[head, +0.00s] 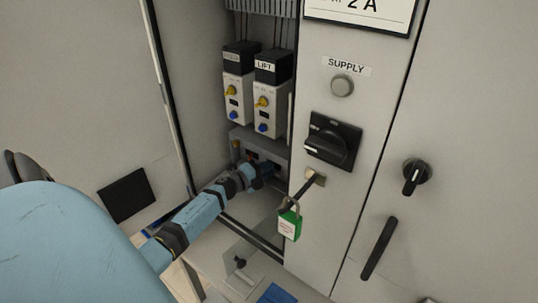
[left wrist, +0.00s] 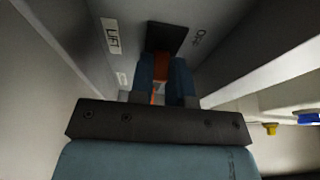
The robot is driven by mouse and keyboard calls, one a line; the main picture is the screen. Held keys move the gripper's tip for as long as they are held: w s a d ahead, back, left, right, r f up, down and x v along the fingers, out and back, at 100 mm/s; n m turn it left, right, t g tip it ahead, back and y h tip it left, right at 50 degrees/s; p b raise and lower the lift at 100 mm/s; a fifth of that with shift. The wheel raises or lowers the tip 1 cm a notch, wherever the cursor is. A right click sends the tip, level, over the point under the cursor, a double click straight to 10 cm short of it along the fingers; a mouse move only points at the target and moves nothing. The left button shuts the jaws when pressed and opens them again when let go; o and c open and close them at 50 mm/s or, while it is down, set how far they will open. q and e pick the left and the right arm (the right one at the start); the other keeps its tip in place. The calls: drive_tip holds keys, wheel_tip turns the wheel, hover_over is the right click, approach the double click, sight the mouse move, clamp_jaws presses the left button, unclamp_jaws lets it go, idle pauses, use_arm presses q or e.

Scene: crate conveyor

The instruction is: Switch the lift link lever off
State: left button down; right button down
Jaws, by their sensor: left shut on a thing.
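The lift link lever (left wrist: 161,70) shows as a narrow orange-brown piece below a black block (left wrist: 167,38) in the left wrist view. A LIFT label (left wrist: 112,36) is on the panel beside it. My left gripper (left wrist: 164,76) has its two blue fingers shut on the lever, one on each side. In the head view my left gripper (head: 268,170) reaches into the open cabinet, below the module marked LIFT (head: 268,98). There the gripper mostly hides the lever. Which marked position the lever points to cannot be told. My right gripper is not in view.
The cabinet's front panel (head: 318,235) stands close right of the gripper, with a black rotary switch (head: 332,143) and a green padlock (head: 289,222) hanging from a hasp. A second module (head: 237,90) is left of the LIFT one. A black handle (head: 380,248) is farther right.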

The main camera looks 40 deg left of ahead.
use_arm(q)
drive_tip(key=m+h, duration=0.1)
drive_tip(key=h+b, duration=0.1)
drive_tip(key=a+m+g+h+b, duration=0.1)
drive_tip(key=shift+f+m+h, duration=0.3)
drive_tip(key=shift+w+a+m+g+h+b, duration=0.15)
drive_tip(key=shift+m+g+h+b, duration=0.5)
drive_tip(key=shift+h+b, duration=0.5)
drive_tip(key=shift+a+r+m+g+h+b, duration=0.1)
drive_tip(key=shift+r+m+g+h+b, duration=0.15)
drive_tip(key=shift+m+h+b, duration=0.25)
drive_tip(key=c, duration=1.1)
unclamp_jaws()
